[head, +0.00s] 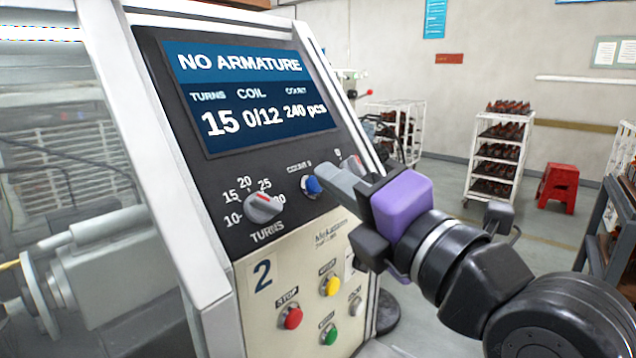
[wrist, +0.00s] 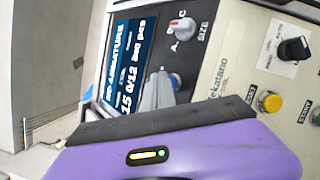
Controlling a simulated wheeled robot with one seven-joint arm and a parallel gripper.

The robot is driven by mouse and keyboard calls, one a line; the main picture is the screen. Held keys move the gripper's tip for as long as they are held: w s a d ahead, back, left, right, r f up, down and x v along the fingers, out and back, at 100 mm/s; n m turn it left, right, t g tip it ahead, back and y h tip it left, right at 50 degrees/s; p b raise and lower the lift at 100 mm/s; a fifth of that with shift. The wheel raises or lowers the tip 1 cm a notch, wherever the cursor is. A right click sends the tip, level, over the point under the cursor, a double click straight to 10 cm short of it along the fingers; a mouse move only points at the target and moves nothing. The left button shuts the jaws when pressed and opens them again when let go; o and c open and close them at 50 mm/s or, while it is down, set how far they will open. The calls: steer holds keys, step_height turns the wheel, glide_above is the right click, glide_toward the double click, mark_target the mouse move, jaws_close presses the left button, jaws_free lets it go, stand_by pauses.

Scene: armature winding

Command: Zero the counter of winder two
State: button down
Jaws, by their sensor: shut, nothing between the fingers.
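Winder two's panel carries the number 2 (head: 262,276). Its display (head: 250,98) reads NO ARMATURE, turns 15, coil 0/12, count 240 pcs; it also shows in the wrist view (wrist: 131,65). The blue button (head: 310,187) labelled COUNT 0 sits below the display, partly behind my fingers. My gripper (head: 331,181) is shut and empty, its fingertips at or just in front of the blue button; I cannot tell whether they touch it. In the wrist view the closed fingers (wrist: 158,93) point at the panel and mostly hide the button.
The TURNS knob (head: 263,207) is left of the button. The SIZE knob (wrist: 182,27) is on the other side. Below are a red STOP button (head: 290,318), a yellow button (head: 331,286) and a green button (head: 329,334). A rack (head: 497,160) and red stool (head: 558,186) stand behind.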

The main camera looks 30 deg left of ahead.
steer(key=shift+a+f+b, duration=0.15)
steer(key=shift+f+b, duration=0.05)
steer(key=shift+b, duration=0.1)
steer(key=shift+w+a+f+b, duration=0.1)
steer(key=shift+a+b, duration=0.1)
steer(key=shift+b, duration=0.1)
steer(key=shift+d, duration=0.1)
stand_by(0.4)
steer(key=shift+d+r, duration=0.15)
steer(key=shift+r, duration=0.1)
steer(key=d+r, duration=0.3)
steer(key=d, duration=0.2)
steer(key=shift+s+r+b, duration=0.25)
steer(key=shift+s+b, duration=0.1)
steer(key=shift+s, duration=0.1)
stand_by(0.5)
